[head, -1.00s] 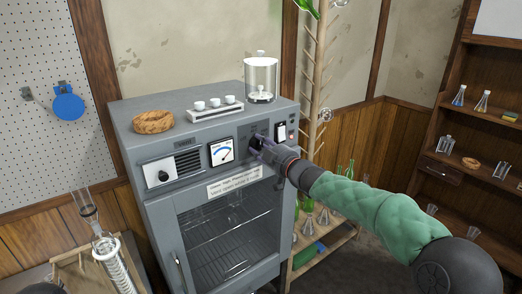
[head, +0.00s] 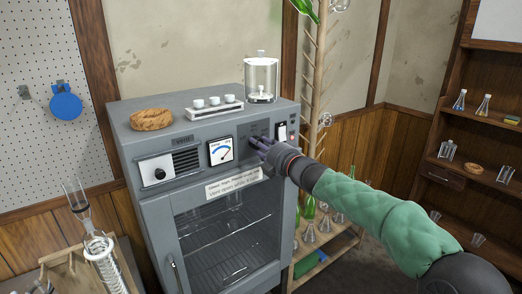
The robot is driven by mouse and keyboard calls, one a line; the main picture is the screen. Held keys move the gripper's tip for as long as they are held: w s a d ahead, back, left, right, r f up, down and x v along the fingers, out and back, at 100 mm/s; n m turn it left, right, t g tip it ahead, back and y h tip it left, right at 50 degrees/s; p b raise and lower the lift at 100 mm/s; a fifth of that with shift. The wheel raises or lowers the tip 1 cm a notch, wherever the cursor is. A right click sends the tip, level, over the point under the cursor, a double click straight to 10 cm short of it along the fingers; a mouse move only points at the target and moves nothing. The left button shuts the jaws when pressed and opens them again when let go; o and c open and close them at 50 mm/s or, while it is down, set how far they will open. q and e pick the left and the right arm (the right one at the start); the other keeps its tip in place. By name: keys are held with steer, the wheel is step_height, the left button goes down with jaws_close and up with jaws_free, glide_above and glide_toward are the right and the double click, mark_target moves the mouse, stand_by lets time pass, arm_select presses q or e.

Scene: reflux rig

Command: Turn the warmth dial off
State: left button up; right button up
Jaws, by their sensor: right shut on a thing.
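A grey oven cabinet (head: 160,225) stands in the middle of the head view with a control panel along its top front. My right gripper (head: 258,146) reaches in from the right and is shut at the panel, between the gauge and the switch. The warmth dial is hidden behind its fingers, so the dial's setting cannot be read. A white-faced gauge (head: 221,151) with a blue arc is just left of the fingers. A black knob (head: 160,174) on a white plate is at the panel's left end. My left gripper is not in view.
A cork ring (head: 152,119), a rack of small white cups (head: 214,108) and a glass jar (head: 261,78) stand on the cabinet. A light rocker switch (head: 282,130) is right of my gripper. A glass condenser (head: 104,262) stands at lower left.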

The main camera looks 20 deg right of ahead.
steer(key=shift+f+n, duration=0.35)
steer(key=shift+n, duration=0.55)
steer(key=shift+d+r+b, duration=0.1)
steer(key=shift+b, duration=0.2)
steer(key=o, duration=1.1)
steer(key=shift+w+d, duration=0.1)
steer(key=shift+o, duration=0.2)
steer(key=shift+r, duration=0.15)
steer(key=v, duration=1.2)
